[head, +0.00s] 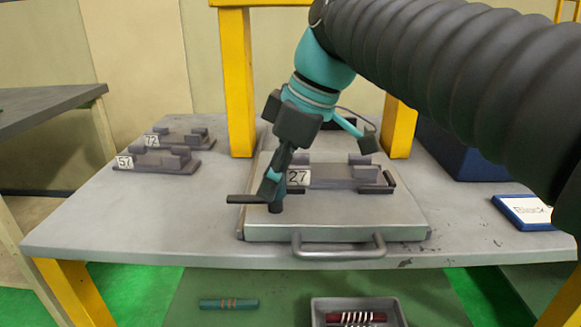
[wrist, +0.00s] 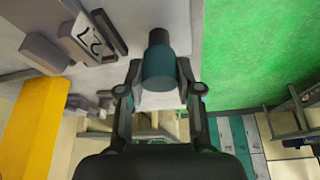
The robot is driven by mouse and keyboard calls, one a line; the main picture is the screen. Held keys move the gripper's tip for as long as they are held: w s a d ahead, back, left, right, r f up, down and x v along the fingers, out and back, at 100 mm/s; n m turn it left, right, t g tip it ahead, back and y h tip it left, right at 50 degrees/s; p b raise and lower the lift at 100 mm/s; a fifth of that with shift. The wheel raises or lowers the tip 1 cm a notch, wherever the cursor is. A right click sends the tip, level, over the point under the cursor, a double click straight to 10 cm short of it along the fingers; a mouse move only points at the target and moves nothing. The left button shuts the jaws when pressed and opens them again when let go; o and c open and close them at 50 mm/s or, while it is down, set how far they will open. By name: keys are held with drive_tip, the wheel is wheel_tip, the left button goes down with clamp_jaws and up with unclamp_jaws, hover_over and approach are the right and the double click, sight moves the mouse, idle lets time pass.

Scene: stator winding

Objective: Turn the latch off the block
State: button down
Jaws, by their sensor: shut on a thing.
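The block marked 27 (head: 335,176) sits on a metal plate (head: 345,222). A dark latch bar (head: 240,199) lies left of the block's front left corner and points left, away from it. My gripper (head: 270,186) reaches down at the bar's right end. In the wrist view my gripper (wrist: 160,88) is shut on a teal cylinder (wrist: 160,68) with a dark end (wrist: 158,37). I cannot tell whether this cylinder is part of the latch. A second dark latch (head: 390,180) stands at the block's right end. My fingers partly hide the latch pivot.
Blocks marked 57 (head: 155,160) and 72 (head: 185,140) stand at the back left. The plate has a front handle (head: 338,250). A blue bin (head: 465,150) and a blue-edged sign (head: 525,212) are at the right. The table's front left is clear.

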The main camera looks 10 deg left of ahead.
idle(0.4)
drive_tip(key=c, duration=0.8)
unclamp_jaws()
drive_tip(key=shift+o, duration=0.2)
drive_tip(key=v, duration=1.2)
